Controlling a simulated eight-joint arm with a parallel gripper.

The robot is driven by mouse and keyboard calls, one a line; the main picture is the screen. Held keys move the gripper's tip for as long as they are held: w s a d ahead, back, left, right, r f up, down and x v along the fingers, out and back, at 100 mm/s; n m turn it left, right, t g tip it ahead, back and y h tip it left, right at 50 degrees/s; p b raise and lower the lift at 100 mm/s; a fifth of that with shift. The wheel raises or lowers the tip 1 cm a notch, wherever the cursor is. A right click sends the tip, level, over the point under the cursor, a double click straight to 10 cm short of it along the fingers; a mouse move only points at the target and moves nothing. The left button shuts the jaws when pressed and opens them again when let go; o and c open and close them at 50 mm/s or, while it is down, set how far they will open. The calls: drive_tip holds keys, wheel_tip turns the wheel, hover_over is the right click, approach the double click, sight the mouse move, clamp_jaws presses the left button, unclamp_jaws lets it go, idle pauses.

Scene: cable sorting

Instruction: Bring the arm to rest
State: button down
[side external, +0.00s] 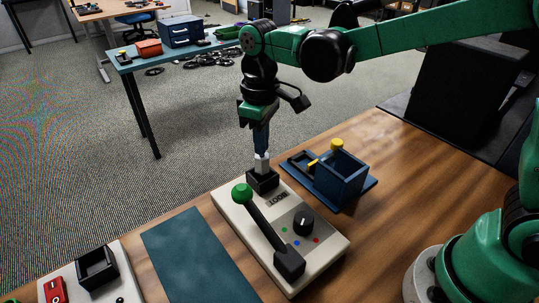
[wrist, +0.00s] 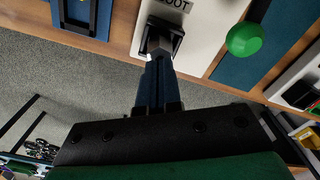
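My gripper (side external: 261,158) points straight down at the far end of the cream panel (side external: 234,207). Its blue fingers are together in one slim column, with pale grey tips at the mouth of a small black square socket (side external: 263,181). The wrist view shows my gripper (wrist: 158,60) reaching the same socket (wrist: 149,27). I cannot tell whether the tips are inside or just above it, or whether anything thin is between them.
The panel carries a lever with a green knob (side external: 241,193), close beside my gripper, and a black dial (side external: 303,223). A blue box (side external: 341,178) stands to the right. A dark blue mat (side external: 197,262) and a black open box (side external: 97,267) lie left. Bare wood is at right.

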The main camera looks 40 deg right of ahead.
drive_tip(key=shift+f, duration=0.8)
drive_tip(key=shift+r, duration=3.5)
